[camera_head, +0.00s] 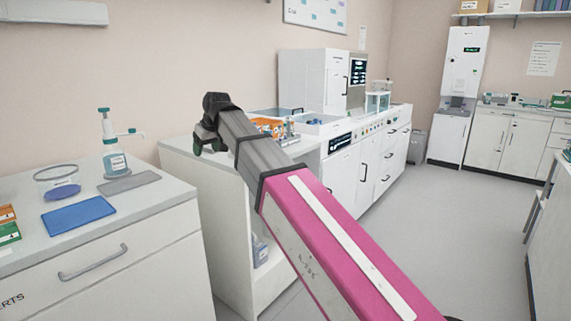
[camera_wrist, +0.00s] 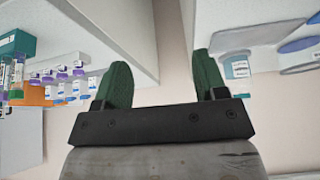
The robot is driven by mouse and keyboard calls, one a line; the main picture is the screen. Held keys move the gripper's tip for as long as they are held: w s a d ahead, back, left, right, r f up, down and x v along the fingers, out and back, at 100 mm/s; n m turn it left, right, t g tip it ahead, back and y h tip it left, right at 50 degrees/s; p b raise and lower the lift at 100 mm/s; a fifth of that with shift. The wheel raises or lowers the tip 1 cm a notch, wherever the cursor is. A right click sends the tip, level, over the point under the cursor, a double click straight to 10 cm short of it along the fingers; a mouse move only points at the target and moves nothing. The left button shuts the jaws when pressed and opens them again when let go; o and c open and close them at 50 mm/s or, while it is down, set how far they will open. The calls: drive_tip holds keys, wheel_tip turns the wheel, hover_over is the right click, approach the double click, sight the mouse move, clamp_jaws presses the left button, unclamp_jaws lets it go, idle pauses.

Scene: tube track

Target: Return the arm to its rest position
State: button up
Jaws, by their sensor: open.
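My arm (camera_head: 320,240) reaches from the lower right of the head view up and to the left. My gripper (camera_head: 207,138) is at its far end, seen small and dark in front of the counters. In the wrist view my gripper (camera_wrist: 163,75) shows two green fingers spread apart. Nothing is between them, and they touch nothing that I can see. The wrist picture appears upside down.
A near counter (camera_head: 150,213) holds a pump bottle (camera_head: 113,150), a clear tub (camera_head: 58,178) and a blue mat (camera_head: 76,215). A second counter (camera_head: 185,152) has an orange rack (camera_head: 270,126), partly hidden by my arm. Open floor (camera_head: 455,225) lies to the right.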

drive_tip(key=d+f+m+g+h, duration=0.1)
drive_tip(key=d+f+m+h, duration=0.3)
drive_tip(key=d+f, duration=2.2)
drive_tip(key=s+d+f+m+g, duration=0.1)
drive_tip(key=s+d+f+m, duration=0.1)
drive_tip(key=s+d+f, duration=0.4)
drive_tip(key=s+d+f+m+g, duration=0.1)
drive_tip(key=s+d+f+m, duration=0.2)
drive_tip(key=s+d+f, duration=0.4)
drive_tip(key=d+f, duration=0.6)
drive_tip(key=f, duration=0.1)
drive_tip(key=shift+d+m+g, duration=0.3)
drive_tip(key=shift+d, duration=0.05)
